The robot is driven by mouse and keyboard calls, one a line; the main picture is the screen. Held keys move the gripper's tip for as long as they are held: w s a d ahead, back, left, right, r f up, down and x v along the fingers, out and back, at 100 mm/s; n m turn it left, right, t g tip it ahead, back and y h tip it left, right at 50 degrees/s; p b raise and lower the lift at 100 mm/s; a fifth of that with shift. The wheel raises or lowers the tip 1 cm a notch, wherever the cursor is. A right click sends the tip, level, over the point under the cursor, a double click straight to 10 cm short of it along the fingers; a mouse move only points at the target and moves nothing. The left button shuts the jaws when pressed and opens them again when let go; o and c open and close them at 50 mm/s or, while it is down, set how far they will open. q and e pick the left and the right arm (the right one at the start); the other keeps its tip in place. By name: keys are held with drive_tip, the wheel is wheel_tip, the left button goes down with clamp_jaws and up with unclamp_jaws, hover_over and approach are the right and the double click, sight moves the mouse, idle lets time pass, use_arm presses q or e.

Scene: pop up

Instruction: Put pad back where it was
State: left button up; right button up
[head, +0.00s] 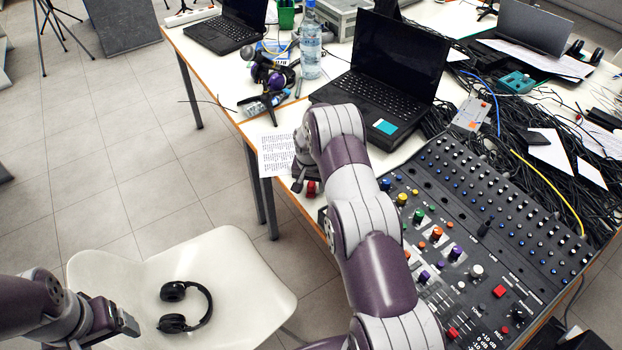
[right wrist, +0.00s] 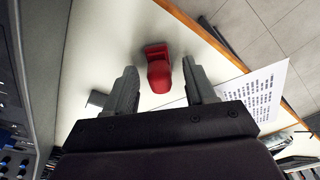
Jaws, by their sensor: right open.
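A small red piece (right wrist: 158,72) lies on the white table top near its wooden edge; in the head view it shows as a small red spot (head: 311,188) beside my right gripper. I cannot tell for sure that it is the pad. My right gripper (right wrist: 160,68) is open, its two fingers on either side of the red piece, with gaps to both; in the head view the gripper (head: 305,180) is partly hidden by my arm. My left gripper (head: 126,322) is at the lower left, next to the white chair; its jaws are unclear.
A mixing console (head: 470,230) with many knobs fills the table's right side. A printed sheet (head: 277,155) lies near the table edge, close to my right gripper. A laptop (head: 375,90) and bottle (head: 310,45) stand behind. Headphones (head: 205,305) rest on the white chair (head: 235,262).

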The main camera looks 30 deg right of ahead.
sight(310, 194)
drive_tip(key=shift+r+b, duration=0.3)
drive_tip(key=shift+r, duration=0.3)
wheel_tip(310, 194, up, 10)
drive_tip(key=s+a+r+b, duration=0.1)
drive_tip(key=s+a+r+n, duration=0.4)
drive_tip(key=s+a+r, duration=0.2)
drive_tip(key=s+a, duration=0.4)
drive_tip(key=s+a+n, duration=0.2)
drive_tip(key=s+a, duration=0.1)
drive_tip(key=s, duration=0.5)
drive_tip(key=s+a+r+n+y, duration=0.1)
drive_tip(key=s+a+n, duration=0.1)
drive_tip(key=s, duration=0.6)
drive_tip(key=shift+s+a, duration=0.35)
drive_tip(key=shift+a, duration=0.1)
drive_tip(key=shift+s+r, duration=0.1)
